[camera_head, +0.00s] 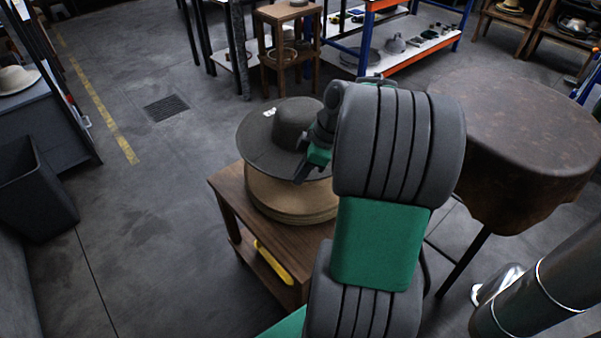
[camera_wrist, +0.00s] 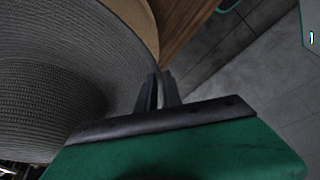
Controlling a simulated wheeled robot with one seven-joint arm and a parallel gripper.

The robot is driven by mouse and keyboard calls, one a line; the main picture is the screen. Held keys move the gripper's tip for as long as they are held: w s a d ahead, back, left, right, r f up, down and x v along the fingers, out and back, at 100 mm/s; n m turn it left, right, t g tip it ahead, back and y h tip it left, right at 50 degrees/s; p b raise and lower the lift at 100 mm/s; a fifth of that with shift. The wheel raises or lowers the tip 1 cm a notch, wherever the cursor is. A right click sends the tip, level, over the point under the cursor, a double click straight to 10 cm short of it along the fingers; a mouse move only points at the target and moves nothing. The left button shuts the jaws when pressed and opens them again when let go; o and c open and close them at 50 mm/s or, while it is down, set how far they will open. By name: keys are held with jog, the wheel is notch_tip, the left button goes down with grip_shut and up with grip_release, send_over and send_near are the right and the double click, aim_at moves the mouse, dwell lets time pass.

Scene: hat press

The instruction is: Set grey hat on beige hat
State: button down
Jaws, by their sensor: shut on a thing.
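The grey hat (camera_head: 268,143) sits right side up over a stack of beige hats (camera_head: 276,194) on a small wooden table. Its brim covers the top of the stack, and I cannot tell whether it touches the beige hat below. My gripper (camera_head: 304,172) is at the right side of the grey hat, shut on its brim. In the wrist view the grey hat (camera_wrist: 60,80) fills the left side, with a strip of beige hat (camera_wrist: 140,18) past its brim. My gripper's fingers (camera_wrist: 158,92) pinch the brim edge there.
The wooden table (camera_head: 228,192) has a yellow object (camera_head: 272,262) on its lower shelf. A round leather-covered table (camera_head: 525,120) stands to the right. A dark bin (camera_head: 35,190) is at the left. Shelving (camera_head: 400,55) and a wooden stand (camera_head: 289,50) are behind.

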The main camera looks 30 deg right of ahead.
aim_at(311, 183)
notch_tip(311, 183, down, 11)
jog(key=b, duration=0.8)
jog(key=c, duration=1.4)
grip_release()
jog(key=shift+c, duration=0.2)
jog(key=p+v, duration=0.1)
jog(key=v, duration=0.6)
jog(key=shift+d+r, duration=0.15)
jog(key=shift+r, duration=0.2)
jog(key=shift+r+p, duration=0.2)
jog(key=shift+p, duration=0.15)
jog(key=s+a+r+m+h+p, duration=0.1)
jog(key=s+a+r+m+p, duration=0.1)
jog(key=a, duration=0.4)
jog(key=s+a+r+m+h+p, duration=0.1)
jog(key=s+a+r+m+p, duration=0.1)
jog(key=a+r+m+p, duration=0.3)
jog(key=s+a+r+m+h+p, duration=0.1)
jog(key=s+a+r+m+p, duration=0.2)
jog(key=a, duration=0.6)
notch_tip(311, 183, up, 3)
jog(key=p, duration=0.3)
jog(key=shift+a+f+h, duration=0.15)
jog(key=shift+f+h, duration=0.1)
jog(key=shift+h, duration=0.05)
